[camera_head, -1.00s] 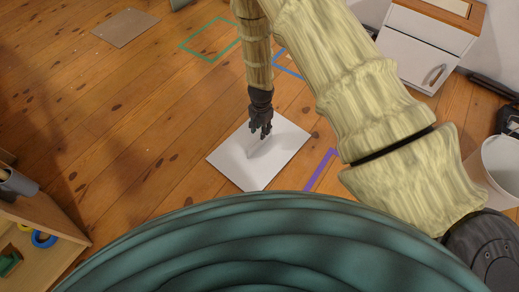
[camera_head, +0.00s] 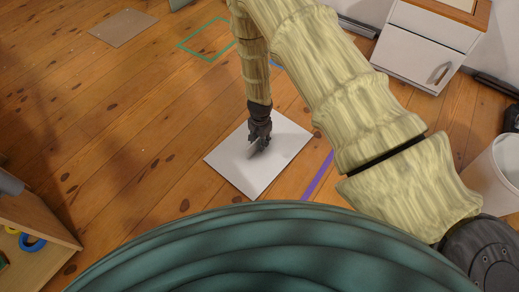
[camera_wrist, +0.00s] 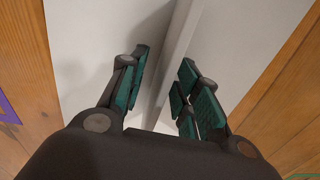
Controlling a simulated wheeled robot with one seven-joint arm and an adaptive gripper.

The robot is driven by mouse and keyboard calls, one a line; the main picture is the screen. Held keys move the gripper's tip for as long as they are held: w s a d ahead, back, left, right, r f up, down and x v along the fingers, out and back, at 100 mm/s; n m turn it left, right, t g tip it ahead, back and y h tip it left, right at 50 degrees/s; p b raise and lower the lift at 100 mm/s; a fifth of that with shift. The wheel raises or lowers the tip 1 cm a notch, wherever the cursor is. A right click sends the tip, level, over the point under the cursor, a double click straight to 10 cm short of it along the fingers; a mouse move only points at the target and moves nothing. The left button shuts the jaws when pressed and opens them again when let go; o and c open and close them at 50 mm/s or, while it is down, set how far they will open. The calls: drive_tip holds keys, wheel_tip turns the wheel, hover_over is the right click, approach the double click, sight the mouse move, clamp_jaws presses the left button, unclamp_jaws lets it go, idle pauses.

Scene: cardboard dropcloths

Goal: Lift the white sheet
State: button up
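The white sheet (camera_head: 275,170) lies on the wooden floor as a pale square, turned cornerwise in the head view. My dark gripper (camera_head: 258,148) points down at its middle, with a shadow beside the fingers. In the wrist view the sheet (camera_wrist: 240,35) fills the middle, with a straight raised ridge (camera_wrist: 178,55) running between the fingers. My gripper (camera_wrist: 163,88) is open, with its green-padded fingers on either side of the ridge. A gap shows between the ridge and the left finger; I cannot tell whether the right finger touches it. The palm hides the lower part of the sheet.
A flat brown-grey sheet (camera_head: 123,28) lies at the far left. Green (camera_head: 207,55) and purple (camera_head: 318,177) taped outlines mark the floor. A wooden shelf (camera_head: 38,225) stands at lower left, a white cabinet (camera_head: 425,55) and white bin (camera_head: 490,175) at right. The floor left of the sheet is clear.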

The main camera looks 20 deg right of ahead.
drive_tip(key=shift+f+b, duration=0.3)
drive_tip(key=shift+f, duration=0.65)
drive_tip(key=shift+r, duration=0.1)
clamp_jaws()
